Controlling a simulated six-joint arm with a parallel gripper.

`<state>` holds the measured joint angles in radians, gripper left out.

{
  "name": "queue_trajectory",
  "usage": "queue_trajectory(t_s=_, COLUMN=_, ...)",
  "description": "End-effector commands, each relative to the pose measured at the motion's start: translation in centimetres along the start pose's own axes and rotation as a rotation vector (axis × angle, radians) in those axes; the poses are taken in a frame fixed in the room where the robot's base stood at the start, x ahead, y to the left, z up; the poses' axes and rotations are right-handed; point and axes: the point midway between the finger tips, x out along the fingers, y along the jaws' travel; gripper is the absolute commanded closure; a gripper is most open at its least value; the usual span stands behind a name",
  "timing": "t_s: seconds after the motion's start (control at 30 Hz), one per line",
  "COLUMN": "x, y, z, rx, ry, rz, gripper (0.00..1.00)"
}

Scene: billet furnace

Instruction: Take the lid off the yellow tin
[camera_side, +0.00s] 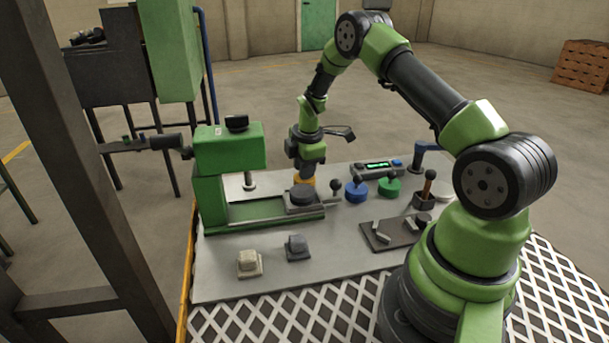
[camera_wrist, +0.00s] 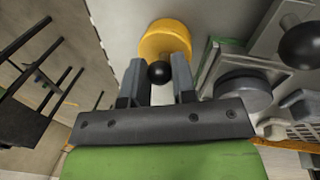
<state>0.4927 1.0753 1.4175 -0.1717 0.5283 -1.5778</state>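The yellow tin (camera_side: 307,183) stands upright on the grey work plate, just behind a dark round pot in the side view. In the wrist view the yellow round top of the tin (camera_wrist: 166,38) lies just beyond my fingertips, with a black ball knob (camera_wrist: 158,72) in front of it. My gripper (camera_side: 304,172) points down over the tin. In the wrist view its two fingers (camera_wrist: 158,66) flank the knob closely, with no clear gap, so they appear shut on the lid's knob. The lid's seam is too small to make out, and the tin's lower part is partly hidden.
A green press (camera_side: 228,150) stands left of the tin. A dark round pot (camera_side: 303,194) sits close in front. Blue (camera_side: 356,191) and green (camera_side: 389,187) round pieces stand to the right. Two small blocks lie at front left, and a dark tray (camera_side: 378,243) lies front right.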

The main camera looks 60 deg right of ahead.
Motion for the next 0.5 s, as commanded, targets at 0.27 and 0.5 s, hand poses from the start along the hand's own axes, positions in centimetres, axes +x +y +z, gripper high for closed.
queue_trajectory(t_s=0.27, x=-0.03, y=0.0, z=0.0, rx=0.0, ry=0.0, rz=0.0, gripper=0.99)
queue_trajectory(t_s=0.5, x=-0.59, y=0.15, z=0.0, rx=0.0, ry=0.0, rz=0.001, gripper=0.99)
